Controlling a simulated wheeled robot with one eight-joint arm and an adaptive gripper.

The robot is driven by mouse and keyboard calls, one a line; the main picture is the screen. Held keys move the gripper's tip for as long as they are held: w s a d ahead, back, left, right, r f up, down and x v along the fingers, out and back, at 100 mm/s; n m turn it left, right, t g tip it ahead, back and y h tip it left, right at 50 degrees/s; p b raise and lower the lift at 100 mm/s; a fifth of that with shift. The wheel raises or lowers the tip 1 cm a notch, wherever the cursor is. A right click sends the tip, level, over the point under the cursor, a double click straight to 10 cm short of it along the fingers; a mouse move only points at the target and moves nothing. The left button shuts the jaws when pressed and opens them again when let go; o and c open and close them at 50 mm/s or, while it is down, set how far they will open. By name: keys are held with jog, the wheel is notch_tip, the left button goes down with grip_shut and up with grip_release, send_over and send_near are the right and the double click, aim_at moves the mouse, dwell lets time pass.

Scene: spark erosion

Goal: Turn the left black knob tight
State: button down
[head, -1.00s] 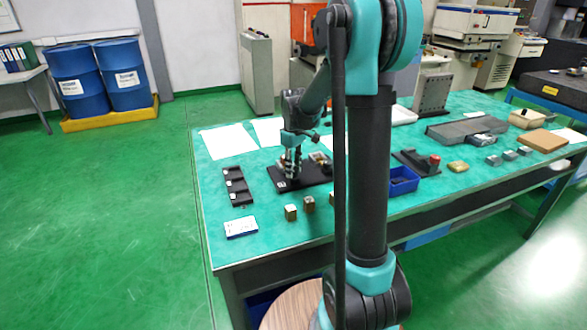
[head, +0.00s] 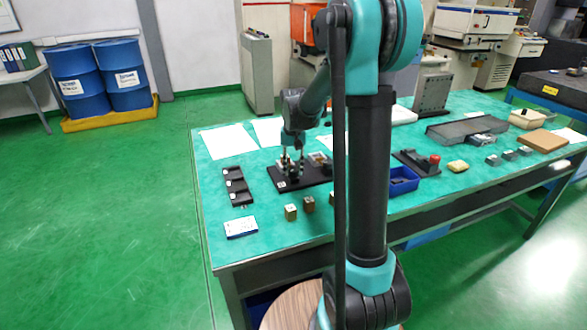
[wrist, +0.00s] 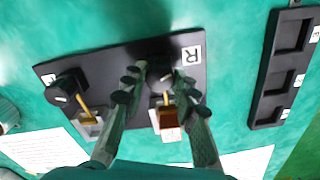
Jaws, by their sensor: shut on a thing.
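A black base plate (head: 275,178) lies on the green table with two stations; it also shows in the wrist view (wrist: 110,62). The black knob (wrist: 160,74) at the plate's end nearest the three-pocket tray is between my fingertips, mostly hidden by them. My gripper (wrist: 161,70) points down and is shut on this knob; it also shows in the head view (head: 291,172). A brass-and-silver block (wrist: 167,116) sits beside that knob. The other black knob (wrist: 66,87), with a white mark on it, stands free at the plate's other end.
A black three-pocket tray (head: 239,200) lies beside the plate. Small metal blocks (head: 290,212) and a white-blue box (head: 241,227) lie towards the near edge. A blue bin (head: 403,182) is to the right. White papers (head: 228,141) lie behind.

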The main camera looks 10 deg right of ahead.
aim_at(294, 170)
jog(key=m, duration=0.4)
jog(key=shift+m, duration=2.1)
jog(key=c, duration=1.2)
grip_release()
jog(key=shift+o, duration=0.2)
notch_tip(294, 170, up, 12)
jog(key=shift+s, duration=0.1)
